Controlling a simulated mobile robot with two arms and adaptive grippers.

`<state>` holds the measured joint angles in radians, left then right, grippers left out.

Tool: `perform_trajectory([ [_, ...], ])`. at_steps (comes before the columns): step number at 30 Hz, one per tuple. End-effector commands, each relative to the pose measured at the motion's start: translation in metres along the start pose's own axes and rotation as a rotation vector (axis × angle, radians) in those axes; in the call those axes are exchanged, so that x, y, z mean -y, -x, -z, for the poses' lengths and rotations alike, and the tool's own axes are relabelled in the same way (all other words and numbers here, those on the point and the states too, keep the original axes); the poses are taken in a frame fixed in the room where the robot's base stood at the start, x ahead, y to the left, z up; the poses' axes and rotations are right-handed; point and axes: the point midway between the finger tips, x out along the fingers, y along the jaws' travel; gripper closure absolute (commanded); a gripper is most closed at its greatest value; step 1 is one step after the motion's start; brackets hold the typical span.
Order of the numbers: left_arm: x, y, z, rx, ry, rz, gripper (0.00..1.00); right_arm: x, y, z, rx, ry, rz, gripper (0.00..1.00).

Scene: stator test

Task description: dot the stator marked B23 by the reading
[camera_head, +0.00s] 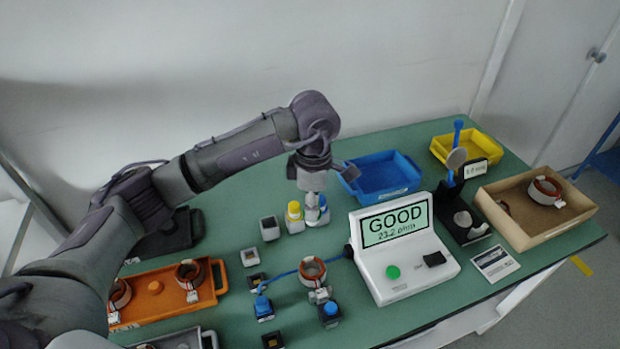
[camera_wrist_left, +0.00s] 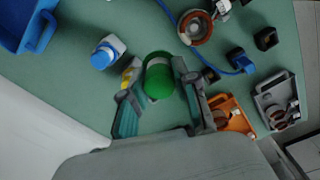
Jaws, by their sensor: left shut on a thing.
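My left gripper (camera_head: 313,200) reaches down over a row of dot markers behind the tester. It is shut on a marker with a green end (camera_wrist_left: 158,78), seen between the fingers in the left wrist view. A yellow-capped marker (camera_head: 294,212) and a blue-capped marker (camera_head: 323,203) stand either side of it. A stator (camera_head: 312,270) with a copper-coloured ring sits in front, beside the blue test leads; it also shows in the left wrist view (camera_wrist_left: 195,27). Its label is too small to read. The tester display (camera_head: 394,222) reads GOOD and about 23.2 ohm. My right gripper is out of view.
An orange tray (camera_head: 155,319) holds stators at the left. A blue bin (camera_head: 385,190) and a yellow bin (camera_head: 483,147) stand at the back. Small dark blocks and blue clips (camera_head: 330,309) lie near the front.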

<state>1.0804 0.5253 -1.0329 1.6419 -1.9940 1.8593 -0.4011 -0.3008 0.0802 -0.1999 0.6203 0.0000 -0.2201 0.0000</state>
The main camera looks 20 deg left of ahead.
Motion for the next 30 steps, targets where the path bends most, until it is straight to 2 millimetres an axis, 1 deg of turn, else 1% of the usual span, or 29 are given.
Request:
perform_trajectory([
  [1,0.008,0.014,0.002,-0.002,-0.049,0.004,1.0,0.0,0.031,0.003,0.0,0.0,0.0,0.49],
  [3,0.018,0.013,0.003,-0.001,-0.117,0.004,1.0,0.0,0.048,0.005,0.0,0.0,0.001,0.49],
  [6,0.03,0.01,0.004,0.002,-0.201,0.004,1.0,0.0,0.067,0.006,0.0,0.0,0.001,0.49],
  [9,0.039,0.007,0.004,0.006,-0.26,0.003,1.0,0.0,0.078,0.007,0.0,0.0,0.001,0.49],
  [14,0.046,0.001,0.005,0.008,-0.303,0.002,1.0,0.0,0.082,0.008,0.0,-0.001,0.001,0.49],
  [20,0.046,-0.009,0.004,0.009,-0.305,0.002,1.0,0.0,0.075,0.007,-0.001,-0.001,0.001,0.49],
  [30,0.046,-0.038,0.004,0.009,-0.304,0.002,1.0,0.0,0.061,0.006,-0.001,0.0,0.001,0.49],
])
